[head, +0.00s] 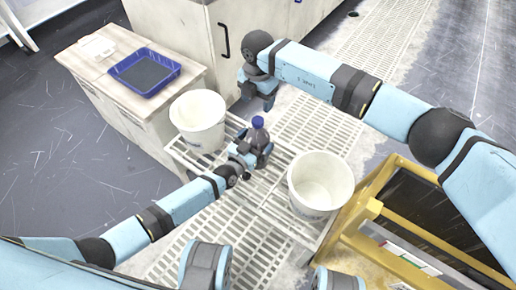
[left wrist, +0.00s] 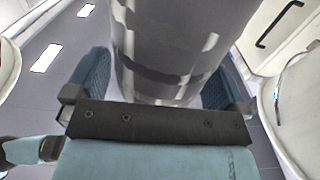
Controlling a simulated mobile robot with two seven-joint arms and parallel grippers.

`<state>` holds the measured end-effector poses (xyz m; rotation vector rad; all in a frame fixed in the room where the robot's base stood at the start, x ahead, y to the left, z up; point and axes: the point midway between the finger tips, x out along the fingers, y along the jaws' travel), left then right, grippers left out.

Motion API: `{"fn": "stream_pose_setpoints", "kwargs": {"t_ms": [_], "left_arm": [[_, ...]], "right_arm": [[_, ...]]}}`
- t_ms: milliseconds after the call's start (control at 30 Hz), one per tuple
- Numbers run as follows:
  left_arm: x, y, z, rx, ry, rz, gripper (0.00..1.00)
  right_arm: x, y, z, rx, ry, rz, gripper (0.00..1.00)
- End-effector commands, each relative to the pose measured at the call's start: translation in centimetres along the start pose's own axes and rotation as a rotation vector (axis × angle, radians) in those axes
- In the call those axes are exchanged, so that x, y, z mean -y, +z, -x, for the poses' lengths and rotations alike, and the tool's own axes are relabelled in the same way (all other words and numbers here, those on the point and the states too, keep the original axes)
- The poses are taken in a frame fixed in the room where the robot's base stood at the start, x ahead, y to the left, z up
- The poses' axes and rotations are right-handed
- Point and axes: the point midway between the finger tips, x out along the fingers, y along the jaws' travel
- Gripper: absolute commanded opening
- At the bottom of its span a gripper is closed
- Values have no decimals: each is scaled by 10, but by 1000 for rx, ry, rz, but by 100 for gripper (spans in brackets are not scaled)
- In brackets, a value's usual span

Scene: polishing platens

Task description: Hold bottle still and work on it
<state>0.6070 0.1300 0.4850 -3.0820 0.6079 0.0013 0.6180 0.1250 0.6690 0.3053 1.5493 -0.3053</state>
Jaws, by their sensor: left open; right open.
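A small dark bottle with a blue cap (head: 258,123) stands upright on the slatted bench (head: 262,192) between two white buckets. My left gripper (head: 256,150) is low at the bottle, and its fingers hide the lower body in the head view. In the left wrist view the grey bottle body (left wrist: 165,45) lies between the two open fingers of the left gripper (left wrist: 158,75). Whether either finger touches it I cannot tell. My right gripper (head: 257,98) is open and empty, pointing down behind the bottle and apart from it.
One white bucket (head: 198,122) stands left of the bottle, another (head: 321,184) to its right. A blue tray (head: 145,74) lies on a low cabinet (head: 110,63) at the back left. A yellow frame (head: 352,228) borders the right side.

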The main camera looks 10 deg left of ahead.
Motion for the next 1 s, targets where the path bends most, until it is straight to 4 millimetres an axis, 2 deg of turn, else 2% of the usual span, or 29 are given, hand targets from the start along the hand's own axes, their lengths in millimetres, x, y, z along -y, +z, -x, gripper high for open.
{"fn": "stream_pose_setpoints", "kwargs": {"t_ms": [300, 367, 667, 700, 1000], "left_arm": [[0, 0, -3, 0, 0, 0, 100], [0, 0, -3, 0, -1, 0, 88], [0, 0, -3, 0, 0, 0, 20], [0, 0, -3, 0, 0, 0, 16], [0, 0, -3, 0, -1, 0, 15]], "right_arm": [[0, 0, 0, 0, 0, 0, 61], [0, 0, 0, 0, 0, 0, 61], [0, 0, 1, 1, 1, 1, 61], [-1, 0, 1, 4, 1, 3, 61], [0, 0, -2, 2, 0, 2, 61]]}}
